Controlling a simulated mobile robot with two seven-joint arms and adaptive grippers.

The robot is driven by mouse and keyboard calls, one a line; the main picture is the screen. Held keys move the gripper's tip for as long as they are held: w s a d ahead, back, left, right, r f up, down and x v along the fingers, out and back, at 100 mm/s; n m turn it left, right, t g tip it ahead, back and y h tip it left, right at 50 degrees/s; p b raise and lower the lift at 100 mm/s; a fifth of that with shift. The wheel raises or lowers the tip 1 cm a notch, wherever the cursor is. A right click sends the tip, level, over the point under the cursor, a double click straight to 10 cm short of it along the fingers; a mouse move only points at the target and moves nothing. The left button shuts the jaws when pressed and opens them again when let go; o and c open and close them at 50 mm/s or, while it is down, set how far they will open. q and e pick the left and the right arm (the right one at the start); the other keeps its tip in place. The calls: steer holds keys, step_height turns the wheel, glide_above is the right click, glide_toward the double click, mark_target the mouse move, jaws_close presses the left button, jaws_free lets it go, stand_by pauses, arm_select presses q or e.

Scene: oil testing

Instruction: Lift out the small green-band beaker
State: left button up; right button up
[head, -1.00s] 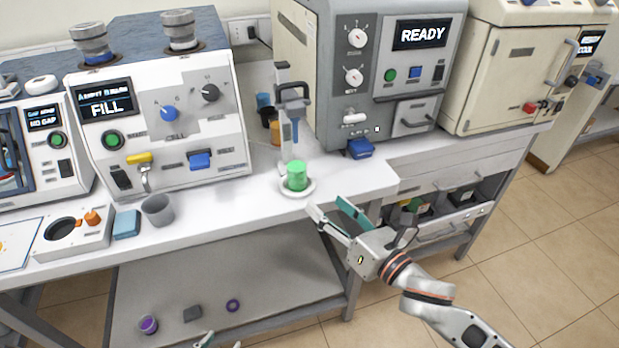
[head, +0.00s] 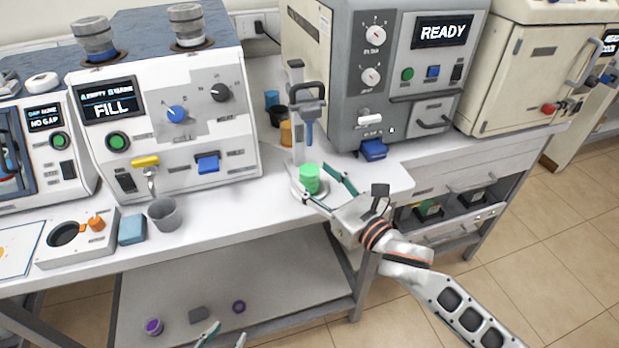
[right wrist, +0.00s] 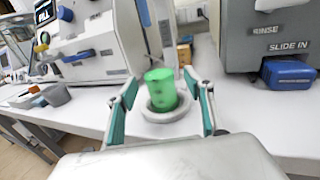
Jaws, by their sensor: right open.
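The small green-band beaker (head: 309,179) stands upright on a round white base (head: 294,190) below a stand with a dark handle (head: 308,95). In the right wrist view the green beaker (right wrist: 160,90) sits in the pale ring-shaped base (right wrist: 165,114). My right gripper (head: 324,186) is open, with one finger on each side of the beaker. In the right wrist view its fingers (right wrist: 160,108) are clearly apart from the beaker. My left gripper (head: 222,336) shows only as fingertips at the bottom edge, spread apart.
A grey cup (head: 165,215) and a blue block (head: 132,229) stand on the bench to the left. The filling machine (head: 215,130) and the READY machine (head: 350,60) flank the stand. A lower shelf (head: 260,270) holds small purple and grey items.

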mark_target(310, 161)
steer(key=shift+x, duration=1.25)
steer(key=c, duration=1.3)
steer(key=shift+o, duration=0.2)
steer(key=shift+r, duration=0.1)
steer(key=shift+r+p, duration=0.3)
steer(key=shift+r, duration=1.25)
steer(key=shift+s+d+r, duration=0.1)
steer(key=shift+s+d, duration=0.15)
steer(key=shift+s, duration=0.05)
steer(key=b+v, duration=0.1)
steer(key=v, duration=1.6)
steer(key=shift+s, duration=0.2)
